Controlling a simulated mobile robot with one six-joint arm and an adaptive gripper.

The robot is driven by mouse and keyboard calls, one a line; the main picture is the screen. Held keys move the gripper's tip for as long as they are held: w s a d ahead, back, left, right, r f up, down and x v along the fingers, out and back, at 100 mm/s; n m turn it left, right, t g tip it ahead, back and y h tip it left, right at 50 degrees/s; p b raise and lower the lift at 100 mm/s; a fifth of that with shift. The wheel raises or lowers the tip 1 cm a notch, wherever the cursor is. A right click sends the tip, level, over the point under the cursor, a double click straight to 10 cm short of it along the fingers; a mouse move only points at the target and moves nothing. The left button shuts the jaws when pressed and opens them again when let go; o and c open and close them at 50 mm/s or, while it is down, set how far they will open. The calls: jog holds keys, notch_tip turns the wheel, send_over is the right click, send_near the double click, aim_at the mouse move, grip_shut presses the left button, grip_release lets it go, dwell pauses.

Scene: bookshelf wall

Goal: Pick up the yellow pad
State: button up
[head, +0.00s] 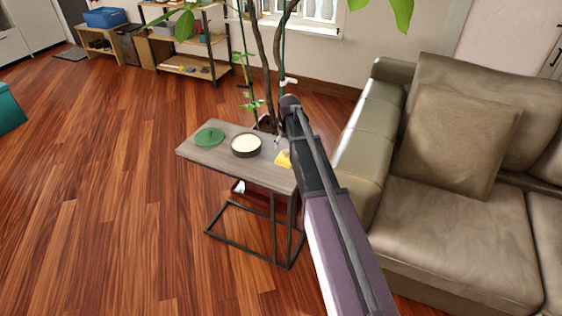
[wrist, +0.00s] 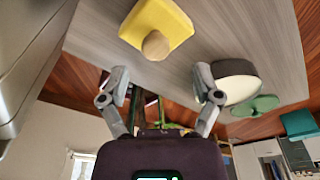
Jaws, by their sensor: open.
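The yellow pad (head: 282,159) lies on the small grey side table (head: 222,157), near its right end and partly hidden behind my arm in the head view. In the wrist view the yellow pad (wrist: 168,18) shows at the top, with a round tan knob on it. My gripper (wrist: 160,74) is open, with its two fingers apart and nothing between them. The pad is beyond the fingertips in the wrist view, not touching them. In the head view my arm hides most of the gripper.
A dark round bowl with pale contents (head: 246,145) and a flat green piece (head: 209,137) share the table. The beige sofa (head: 362,130) stands close on the right. Plant stems (head: 262,60) rise behind the table. Wooden floor (head: 110,200) is clear on the left.

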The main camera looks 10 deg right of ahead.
aim_at(286, 151)
jog(key=shift+w+d+f+b, duration=0.1)
jog(key=shift+d+f+b, duration=0.05)
jog(key=shift+f+b, duration=0.4)
jog(key=shift+w+d+f+b, duration=0.1)
jog(key=shift+f+b, duration=0.35)
jog(key=shift+f, duration=0.2)
jog(key=shift+w+f+b, duration=0.1)
jog(key=shift+f+b, duration=0.85)
grip_shut()
